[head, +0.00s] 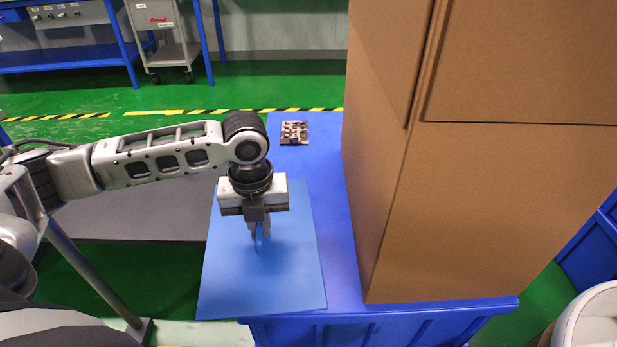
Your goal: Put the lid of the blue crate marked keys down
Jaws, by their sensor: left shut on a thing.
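A flat, light blue lid (285,280) is in the middle of the head view, over the left part of a darker blue surface and sticking out past its left edge. My left gripper (260,238) points down over the lid and is shut on its thin upright blue handle. I cannot tell whether the lid touches the surface below. No "keys" marking shows, and I cannot make out a separate open crate under the lid. My right gripper is not in view.
A large brown cardboard box (480,210) stands on the blue surface (335,215) just right of the lid. A small camouflage-patterned object (294,132) lies at its far end.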

